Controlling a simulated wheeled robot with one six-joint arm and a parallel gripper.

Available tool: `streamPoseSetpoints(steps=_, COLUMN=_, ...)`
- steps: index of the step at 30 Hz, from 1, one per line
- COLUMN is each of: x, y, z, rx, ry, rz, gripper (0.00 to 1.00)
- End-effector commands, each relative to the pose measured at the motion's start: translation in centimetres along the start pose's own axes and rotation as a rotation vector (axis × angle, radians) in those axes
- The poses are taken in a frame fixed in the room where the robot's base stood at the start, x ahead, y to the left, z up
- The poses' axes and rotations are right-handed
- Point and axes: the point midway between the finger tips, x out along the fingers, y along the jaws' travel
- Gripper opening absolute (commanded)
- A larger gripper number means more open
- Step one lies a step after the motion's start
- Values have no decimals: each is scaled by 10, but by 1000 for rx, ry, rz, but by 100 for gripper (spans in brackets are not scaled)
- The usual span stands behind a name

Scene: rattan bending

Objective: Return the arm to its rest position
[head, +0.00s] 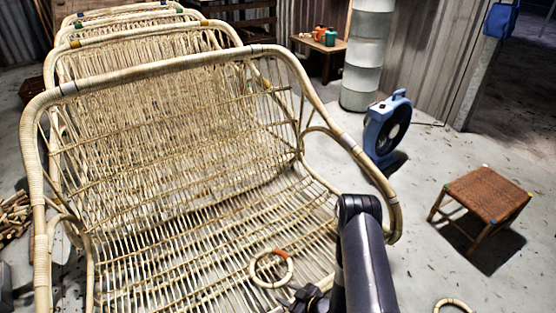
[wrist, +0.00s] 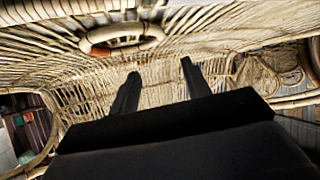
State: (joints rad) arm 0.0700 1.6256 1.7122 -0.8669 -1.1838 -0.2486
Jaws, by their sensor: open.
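My gripper (wrist: 160,82) is open and empty in the wrist view, its two dark fingers apart with the rattan slats beyond them. In the head view my gripper (head: 308,298) shows partly at the bottom edge, in front of the front rattan bench, with my dark arm to its right. A rattan ring (head: 271,268) with an orange-red band lies on the bench seat (head: 215,235), just up and left of the gripper. The ring also shows near the top of the wrist view (wrist: 122,38), apart from the fingers.
Several rattan benches (head: 145,45) stand in a row behind. A blue fan (head: 388,125) and a woven stool (head: 487,194) stand on the floor at right. Another ring (head: 453,304) lies at the bottom right. A small table (head: 322,47) stands at the back. Floor between bench and stool is mostly clear.

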Motion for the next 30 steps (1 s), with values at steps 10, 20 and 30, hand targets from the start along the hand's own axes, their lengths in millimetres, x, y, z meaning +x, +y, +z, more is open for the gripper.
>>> streamPoseSetpoints(steps=10, x=-39, y=10, z=-34, rx=35, ry=-6, rz=46, gripper=45)
streamPoseSetpoints(steps=20, x=-63, y=24, z=-75, rx=89, ry=-16, rz=117, gripper=45)
streamPoseSetpoints(steps=30, x=-88, y=39, z=-117, rx=141, ry=-22, rz=189, gripper=45)
